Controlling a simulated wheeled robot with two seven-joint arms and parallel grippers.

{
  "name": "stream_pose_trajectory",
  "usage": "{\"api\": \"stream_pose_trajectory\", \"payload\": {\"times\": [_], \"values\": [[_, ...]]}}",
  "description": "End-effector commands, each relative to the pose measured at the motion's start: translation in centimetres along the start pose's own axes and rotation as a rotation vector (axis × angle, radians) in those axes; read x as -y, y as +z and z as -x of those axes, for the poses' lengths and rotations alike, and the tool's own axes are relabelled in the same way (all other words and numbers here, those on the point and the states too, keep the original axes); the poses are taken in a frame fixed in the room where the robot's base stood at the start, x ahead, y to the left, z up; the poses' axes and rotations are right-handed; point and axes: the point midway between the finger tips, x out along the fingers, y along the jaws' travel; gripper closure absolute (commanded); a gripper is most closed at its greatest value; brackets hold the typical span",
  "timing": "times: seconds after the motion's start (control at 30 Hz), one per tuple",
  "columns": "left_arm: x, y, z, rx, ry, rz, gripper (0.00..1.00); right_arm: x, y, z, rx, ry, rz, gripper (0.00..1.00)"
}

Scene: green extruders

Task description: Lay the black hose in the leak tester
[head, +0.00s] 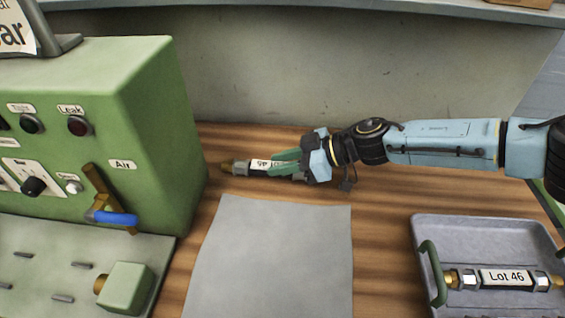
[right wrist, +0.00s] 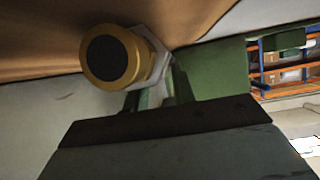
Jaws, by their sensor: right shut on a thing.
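My right gripper (head: 277,164) is shut on a black hose (head: 257,166) with a white label, a hex nut and a brass end (head: 228,168). The label is upside down and partly hidden by the fingers. The leak tester (head: 140,110) is the green machine at left, with a grey bed (head: 40,270) and a green block (head: 127,288) in front. My left gripper is not in view.
A grey tray (head: 440,225) with a green handle at lower right holds another hose (head: 505,277) labelled "Lot 46". A bare grey mat (head: 270,255) lies on the middle of the table. A blue-handled brass valve (head: 112,217) sticks out of the tester's front.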

Motion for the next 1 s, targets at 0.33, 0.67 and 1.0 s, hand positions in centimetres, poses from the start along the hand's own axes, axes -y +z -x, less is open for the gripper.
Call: {"api": "stream_pose_trajectory", "payload": {"times": [0.33,0.67,1.0], "values": [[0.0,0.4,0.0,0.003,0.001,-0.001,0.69,-0.1,0.3,-0.1,0.0,0.001,-0.001,0.61],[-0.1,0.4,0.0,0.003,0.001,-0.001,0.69,0.0,0.3,-0.1,0.0,0.001,0.0,0.52],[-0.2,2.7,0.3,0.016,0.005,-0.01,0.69,-0.2,-0.2,4.3,0.0,0.006,-0.002,0.52]]}}
